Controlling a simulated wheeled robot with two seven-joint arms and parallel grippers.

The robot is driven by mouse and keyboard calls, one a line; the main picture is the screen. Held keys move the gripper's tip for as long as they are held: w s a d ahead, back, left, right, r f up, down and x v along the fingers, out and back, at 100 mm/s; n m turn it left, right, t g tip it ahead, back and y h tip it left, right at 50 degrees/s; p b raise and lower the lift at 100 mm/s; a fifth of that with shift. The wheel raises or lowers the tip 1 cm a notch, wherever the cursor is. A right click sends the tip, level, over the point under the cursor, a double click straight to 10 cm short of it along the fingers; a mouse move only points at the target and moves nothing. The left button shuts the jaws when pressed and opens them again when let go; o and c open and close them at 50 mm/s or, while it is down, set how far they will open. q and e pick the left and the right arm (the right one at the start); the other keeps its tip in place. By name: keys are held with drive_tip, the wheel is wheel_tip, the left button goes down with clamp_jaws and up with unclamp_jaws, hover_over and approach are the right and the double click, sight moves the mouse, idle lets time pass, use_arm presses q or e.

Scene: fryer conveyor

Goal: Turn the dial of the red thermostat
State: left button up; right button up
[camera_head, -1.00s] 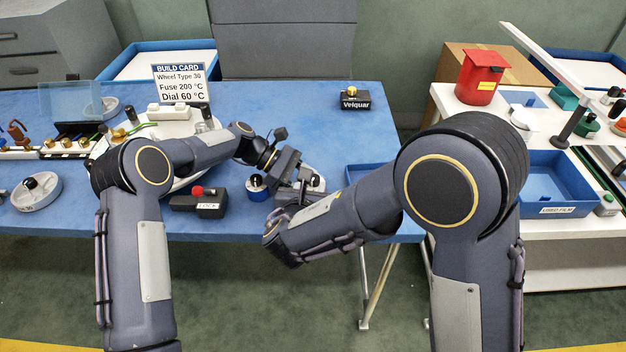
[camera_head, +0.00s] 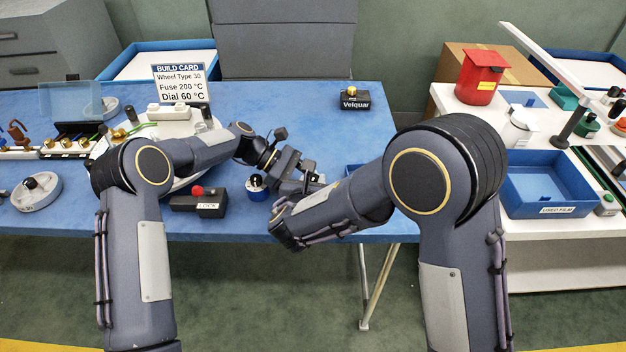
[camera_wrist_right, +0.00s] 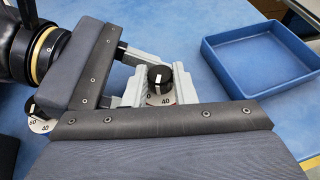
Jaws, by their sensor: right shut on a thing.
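A thermostat's black dial (camera_wrist_right: 160,77) with a white pointer mark shows in the right wrist view, on a pale scale with 0 and 40 readable. Its body is mostly hidden, so I cannot see its colour. In the head view my right gripper (camera_head: 308,186) is low at the table's front. My left gripper (camera_head: 287,163) is close by, its body beside the dial in the wrist view; its fingers are partly hidden. Another thermostat (camera_head: 256,188), with a blue body, stands to the left.
A dark box labelled LOCK (camera_head: 210,204) with a red knob sits left of the grippers. A blue tray (camera_wrist_right: 262,60) lies to the right in the wrist view. The build card (camera_head: 179,83) reads Dial 60 °C. The blue table (camera_head: 290,110) is clear behind the grippers.

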drive_tip(key=shift+a+m+g+h, duration=0.2)
drive_tip(key=shift+m+g+h, duration=0.3)
drive_tip(key=shift+m+h, duration=1.05)
drive_tip(key=o, duration=0.7)
drive_tip(key=v, duration=1.2)
